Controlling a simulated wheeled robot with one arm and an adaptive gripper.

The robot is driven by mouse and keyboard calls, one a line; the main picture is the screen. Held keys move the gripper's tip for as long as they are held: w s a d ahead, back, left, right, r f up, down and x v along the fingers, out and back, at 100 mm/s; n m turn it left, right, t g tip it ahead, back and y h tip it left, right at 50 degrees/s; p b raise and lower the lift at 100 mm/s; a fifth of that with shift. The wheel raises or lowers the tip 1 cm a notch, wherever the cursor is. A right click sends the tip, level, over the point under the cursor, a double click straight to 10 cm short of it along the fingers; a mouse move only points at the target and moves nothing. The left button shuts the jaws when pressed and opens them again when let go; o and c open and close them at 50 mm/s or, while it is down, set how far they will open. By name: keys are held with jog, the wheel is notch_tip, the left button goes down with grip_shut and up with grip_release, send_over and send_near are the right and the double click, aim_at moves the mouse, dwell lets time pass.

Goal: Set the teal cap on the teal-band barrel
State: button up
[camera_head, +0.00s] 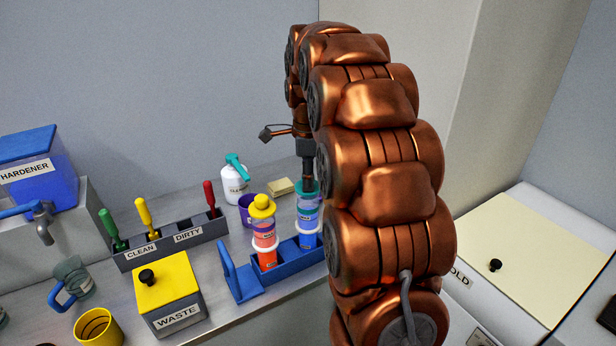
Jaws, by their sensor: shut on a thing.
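The barrel with blue contents (307,217) stands upright in the right part of a blue rack (251,290), partly hidden by my arm. A teal piece that looks like the teal cap (306,188) is at its top, under my gripper (308,177). My gripper points down and is shut on the teal cap. I cannot tell whether the cap is seated or just above the rim. Its fingertips are small and partly hidden.
A barrel with orange contents and a yellow cap (264,234) stands left in the same rack. A white spray bottle (235,186), a purple cup (246,210) and a pale sponge (281,187) stand behind. A yellow-lidded waste box (168,287) is at front left.

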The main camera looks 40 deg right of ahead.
jog(key=shift+f+b, duration=0.35)
jog(key=shift+f, duration=0.45)
jog(key=o, duration=1)
jog(key=shift+r, duration=6)
